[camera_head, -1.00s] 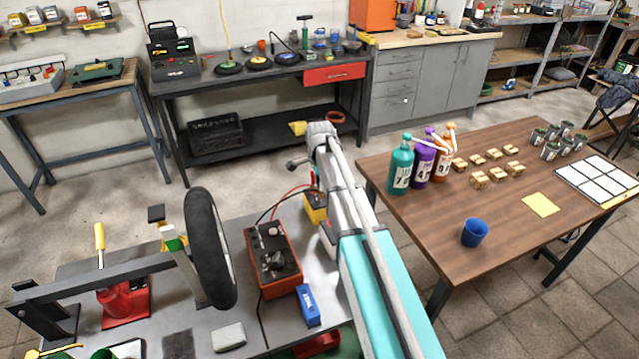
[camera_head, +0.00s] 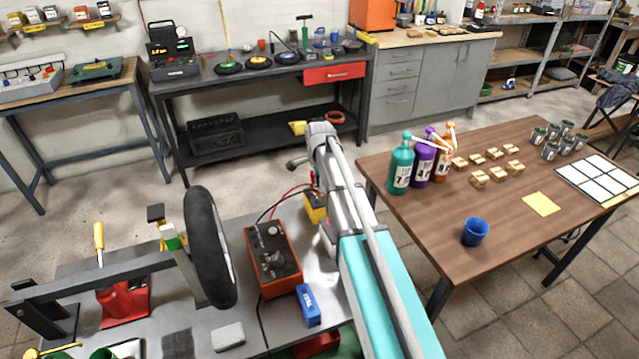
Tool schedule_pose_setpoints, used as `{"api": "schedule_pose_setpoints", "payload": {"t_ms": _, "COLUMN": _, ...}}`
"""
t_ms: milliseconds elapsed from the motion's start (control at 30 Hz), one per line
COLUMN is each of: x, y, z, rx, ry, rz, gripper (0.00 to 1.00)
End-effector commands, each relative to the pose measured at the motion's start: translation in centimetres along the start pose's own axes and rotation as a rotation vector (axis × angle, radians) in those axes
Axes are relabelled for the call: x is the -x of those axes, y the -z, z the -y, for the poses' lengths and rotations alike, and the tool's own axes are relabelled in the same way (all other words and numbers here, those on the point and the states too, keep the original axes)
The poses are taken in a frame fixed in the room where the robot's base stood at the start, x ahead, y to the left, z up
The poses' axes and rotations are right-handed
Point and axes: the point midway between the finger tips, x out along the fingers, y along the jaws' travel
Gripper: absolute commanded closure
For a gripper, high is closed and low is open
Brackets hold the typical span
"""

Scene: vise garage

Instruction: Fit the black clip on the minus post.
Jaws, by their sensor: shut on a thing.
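The yellow battery (camera_head: 315,207) stands on the grey workbench, partly covered by my arm. Its minus post cannot be made out. The red charger (camera_head: 272,258) stands to its left. A red cable and a black cable (camera_head: 275,206) run from the charger to the battery area. The black cable passes behind my arm, and the black clip at its end is hidden there. A small red part (camera_head: 314,179) shows just above the battery. My arm reaches over the bench to the battery's right. My gripper's fingers are hidden behind the arm, so their hold cannot be seen.
A blue box (camera_head: 308,305) lies in front of the charger. A wheel (camera_head: 211,247) stands upright on the left. A brown table (camera_head: 420,242) with bottles, a blue cup and small blocks stands on the right. Floor shows beyond the battery.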

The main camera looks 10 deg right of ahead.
Motion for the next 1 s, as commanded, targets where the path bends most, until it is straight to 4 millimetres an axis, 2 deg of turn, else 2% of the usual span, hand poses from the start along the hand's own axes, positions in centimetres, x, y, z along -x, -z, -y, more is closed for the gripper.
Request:
{"api": "schedule_pose_setpoints", "payload": {"t_ms": 367, "x": -0.1, "y": 0.0, "z": 0.0, "rx": 0.000, "ry": 0.000, "rz": 0.000, "gripper": 1.00}}
{"api": "schedule_pose_setpoints", "payload": {"t_ms": 1000, "x": -1.4, "y": 0.0, "z": 0.0, "rx": 0.000, "ry": 0.000, "rz": 0.000, "gripper": 1.00}}
